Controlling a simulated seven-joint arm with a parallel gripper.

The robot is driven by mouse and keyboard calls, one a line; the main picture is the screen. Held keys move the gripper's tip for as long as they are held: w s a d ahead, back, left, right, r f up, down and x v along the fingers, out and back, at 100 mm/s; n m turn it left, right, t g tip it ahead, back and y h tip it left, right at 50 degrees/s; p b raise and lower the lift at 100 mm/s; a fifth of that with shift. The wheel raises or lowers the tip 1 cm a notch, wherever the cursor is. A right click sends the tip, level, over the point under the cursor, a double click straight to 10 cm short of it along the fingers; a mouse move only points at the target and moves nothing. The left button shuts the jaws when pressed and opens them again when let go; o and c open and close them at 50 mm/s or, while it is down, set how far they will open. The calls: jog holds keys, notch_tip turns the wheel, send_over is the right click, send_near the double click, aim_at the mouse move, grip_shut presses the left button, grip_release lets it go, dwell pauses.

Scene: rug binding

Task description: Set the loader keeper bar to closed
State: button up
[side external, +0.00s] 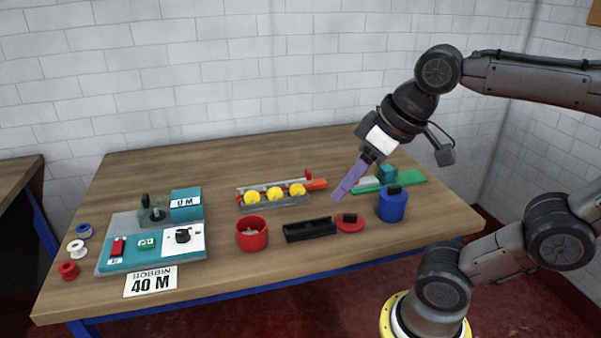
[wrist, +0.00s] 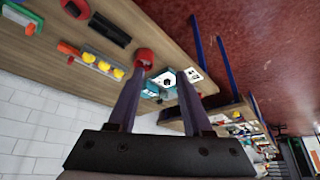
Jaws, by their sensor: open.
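The loader (side external: 275,203) is a grey rack holding three yellow discs in a row near the middle of the table. A thin pale bar (side external: 270,187) with a small red upright knob (side external: 309,174) runs along its back, over an orange-red strip (side external: 319,184); this looks like the keeper bar. I cannot tell its setting. In the wrist view the loader (wrist: 100,62) is at upper left, outside my fingers. My gripper (side external: 338,196) is open and empty, its purple fingers tilted down in the air, right of the loader. The wrist view shows both fingers spread (wrist: 160,74).
A red cup (side external: 252,234), black tray (side external: 310,230), red lidded disc (side external: 349,223) and blue canister (side external: 392,206) stand in front. A green board (side external: 408,178) lies right. A teal-and-grey machine (side external: 150,255), small spools (side external: 76,247) and a "BOBBIN 40 M" card (side external: 150,282) are left. The table's back is clear.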

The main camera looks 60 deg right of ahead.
jog(key=w+d+r+m+g, duration=0.1)
jog(key=w+d+r, duration=0.1)
jog(key=w+r, duration=0.3)
jog(key=w+d+r+m, duration=0.1)
jog(key=w+d+r, duration=0.2)
jog(key=w, duration=0.3)
jog(key=m+g, duration=0.5)
jog(key=m, duration=0.1)
send_over(308, 171)
notch_tip(308, 171, down, 18)
notch_tip(308, 171, down, 13)
jog(key=shift+f, duration=0.15)
jog(key=shift+c, duration=0.3)
grip_shut()
